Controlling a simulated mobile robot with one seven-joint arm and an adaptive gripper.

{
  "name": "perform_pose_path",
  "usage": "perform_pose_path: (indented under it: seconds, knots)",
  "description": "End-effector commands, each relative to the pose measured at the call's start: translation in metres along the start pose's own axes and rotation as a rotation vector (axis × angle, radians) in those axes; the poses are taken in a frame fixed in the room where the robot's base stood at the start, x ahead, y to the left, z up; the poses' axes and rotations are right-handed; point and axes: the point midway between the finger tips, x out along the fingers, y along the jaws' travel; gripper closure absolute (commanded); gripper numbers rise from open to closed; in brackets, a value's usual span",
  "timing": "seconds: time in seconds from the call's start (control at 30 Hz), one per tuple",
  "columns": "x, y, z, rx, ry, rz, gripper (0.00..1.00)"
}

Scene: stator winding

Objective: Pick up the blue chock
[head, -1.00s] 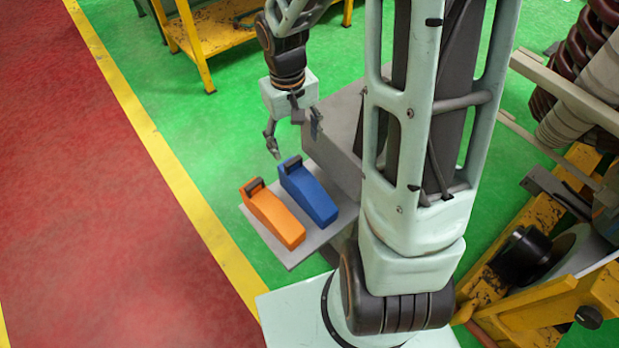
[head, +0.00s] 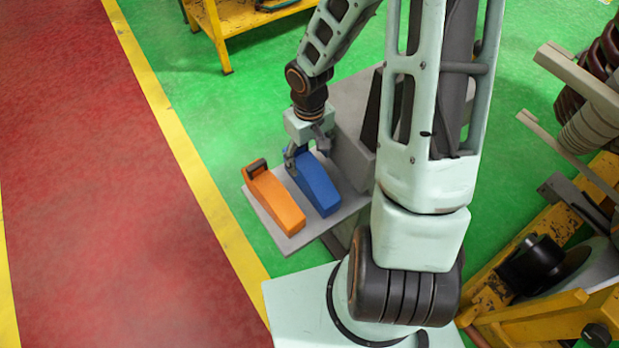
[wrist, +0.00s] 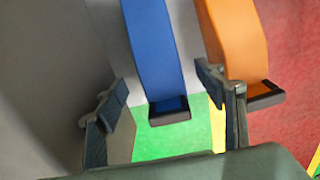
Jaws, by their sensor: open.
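The blue chock (head: 317,183) lies on a grey platform (head: 275,225), to the right of the orange chock (head: 273,200). In the wrist view the blue chock (wrist: 154,50) runs down between my fingers, its dark handle end (wrist: 169,117) nearest the palm. My gripper (head: 308,150) is over the far, handle end of the blue chock and hides that end in the head view. In the wrist view my gripper (wrist: 168,98) is open, with a finger on each side of the blue chock and visible gaps. The right finger overlaps the edge of the orange chock (wrist: 236,45).
The orange chock stands close beside the right finger in the wrist view. A grey box (head: 350,110) borders the platform on the right. A yellow bench (head: 235,20) stands at the back. Open red floor (head: 90,180) lies to the left.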

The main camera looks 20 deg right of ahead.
Motion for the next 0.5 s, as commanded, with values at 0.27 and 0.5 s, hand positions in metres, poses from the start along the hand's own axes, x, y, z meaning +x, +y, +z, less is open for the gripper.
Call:
perform_pose_path:
  seconds: [0.27, 0.5]
  knots:
    - [0.025, -0.001, 0.000, 0.000, -0.002, -0.002, 0.36]
    - [0.056, 0.000, 0.000, 0.001, -0.001, -0.001, 0.36]
